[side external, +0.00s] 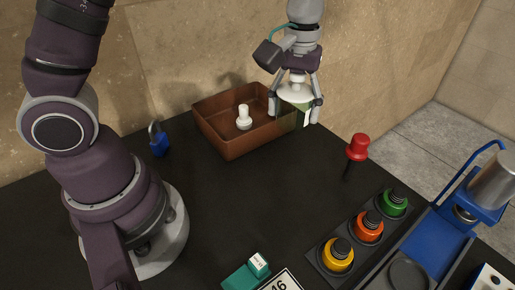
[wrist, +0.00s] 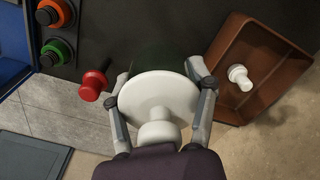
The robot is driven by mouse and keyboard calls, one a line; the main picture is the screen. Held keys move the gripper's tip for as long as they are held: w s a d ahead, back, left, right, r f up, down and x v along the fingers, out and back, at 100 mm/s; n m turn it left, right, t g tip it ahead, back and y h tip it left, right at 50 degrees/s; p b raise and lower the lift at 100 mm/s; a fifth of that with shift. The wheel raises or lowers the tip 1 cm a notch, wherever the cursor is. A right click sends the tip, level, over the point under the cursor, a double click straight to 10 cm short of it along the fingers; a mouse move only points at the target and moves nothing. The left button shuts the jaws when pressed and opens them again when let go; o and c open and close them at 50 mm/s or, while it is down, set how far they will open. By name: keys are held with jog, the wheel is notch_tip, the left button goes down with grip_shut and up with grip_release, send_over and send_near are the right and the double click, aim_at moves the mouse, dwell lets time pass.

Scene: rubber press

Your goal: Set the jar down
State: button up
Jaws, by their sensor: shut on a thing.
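The jar has a wide white lid (side external: 295,92) with a knob and a see-through greenish body (side external: 287,118) with a pale label. My gripper (side external: 298,110) is shut on it, one finger on each side, just right of the brown box in the side view. The jar seems upright and raised at the table's back edge; the gap below it is hard to judge. In the wrist view the white lid (wrist: 158,97) fills the space between my fingers (wrist: 160,88) and hides most of the body. The black table top (side external: 215,210) lies below.
A brown open box (side external: 235,148) holds a white knobbed piece (side external: 244,118). A red-handled tool (side external: 358,148) stands right of the jar. Green, orange and yellow knobs (side external: 338,256), a blue press (side external: 440,240) and a blue padlock (side external: 159,143) are around. The middle of the table is clear.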

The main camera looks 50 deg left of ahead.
aim_at(298, 213)
jog(key=s+d+f+n, duration=0.3)
jog(key=d+n, duration=0.4)
jog(key=n, duration=0.4)
jog(key=shift+s+d+f, duration=0.2)
jog(key=shift+d+f, duration=0.05)
jog(key=shift+f, duration=0.2)
notch_tip(298, 213, down, 10)
jog(key=shift+r, duration=0.2)
jog(key=shift+f, duration=0.2)
jog(key=o, duration=1.2)
